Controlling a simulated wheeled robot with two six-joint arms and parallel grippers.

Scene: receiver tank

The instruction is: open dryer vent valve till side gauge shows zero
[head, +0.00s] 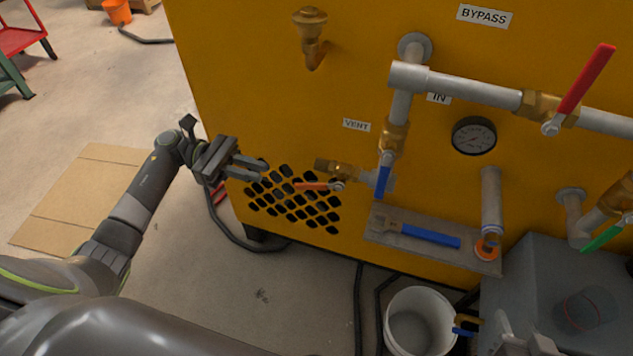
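The vent valve (346,173) is a brass valve below the VENT label (356,125) on the yellow dryer. Its red-orange lever (314,186) points left, roughly along the valve body. The side gauge (473,136) is a round dark dial to the right; its reading is too small to tell. My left gripper (263,168) is open and empty, its fingers pointing right toward the vent valve, left of it and apart from the lever.
Other levers are near: a blue one (384,180), a red one (586,80) on the bypass pipe and a green one (602,238). A shelf (380,225) with a blue-handled wrench (430,236) sits below. A white bucket (421,300) stands on the floor.

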